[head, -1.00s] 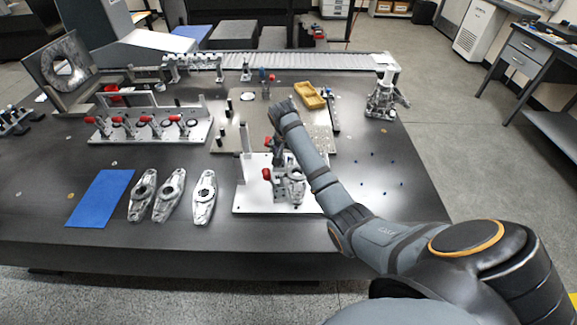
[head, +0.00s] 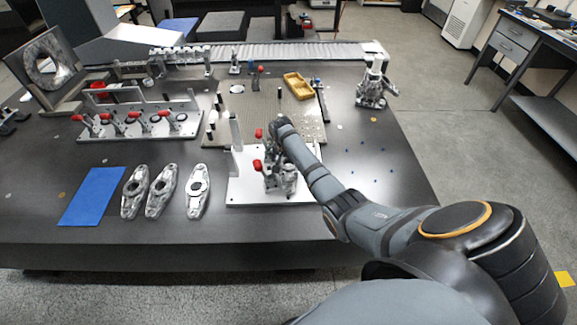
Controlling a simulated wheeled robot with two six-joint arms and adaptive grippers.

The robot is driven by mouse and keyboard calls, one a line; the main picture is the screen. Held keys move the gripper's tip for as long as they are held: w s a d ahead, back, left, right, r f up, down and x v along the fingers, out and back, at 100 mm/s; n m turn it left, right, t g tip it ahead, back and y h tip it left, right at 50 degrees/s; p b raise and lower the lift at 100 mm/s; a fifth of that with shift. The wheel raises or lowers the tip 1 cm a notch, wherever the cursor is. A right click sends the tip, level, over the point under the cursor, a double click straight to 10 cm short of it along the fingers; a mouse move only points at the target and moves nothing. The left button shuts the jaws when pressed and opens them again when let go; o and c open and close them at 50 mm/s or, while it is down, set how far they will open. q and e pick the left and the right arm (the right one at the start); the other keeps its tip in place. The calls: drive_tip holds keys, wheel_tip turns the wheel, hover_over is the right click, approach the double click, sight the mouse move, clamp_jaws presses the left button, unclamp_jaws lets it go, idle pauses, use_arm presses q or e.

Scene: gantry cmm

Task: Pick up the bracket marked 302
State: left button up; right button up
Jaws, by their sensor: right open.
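Three grey metal brackets lie flat in a row on the dark table, left of the fixture: a left one (head: 135,191), a middle one (head: 162,191) and a right one (head: 199,191). No number is readable on any of them. A white fixture plate (head: 245,187) with red-handled clamps stands right of them. A metal part (head: 289,180) sits upright on this plate; I cannot tell if it is a bracket. My right gripper (head: 271,160) points down over the fixture, open, partly hidden by its arm and the clamps. I cannot tell whether it touches anything. My left gripper is out of view.
A blue mat (head: 93,197) lies left of the brackets. A long clamp fixture (head: 150,131) stands behind them. A yellow tray (head: 298,86) rests on a perforated plate (head: 235,110) at the back. A metal device (head: 374,88) stands at the back right. The table's front strip is clear.

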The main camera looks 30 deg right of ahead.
drive_tip(key=shift+r, duration=0.1)
drive_tip(key=shift+c, duration=1.3)
drive_tip(key=c, duration=1.4)
drive_tip(key=shift+c, duration=0.3)
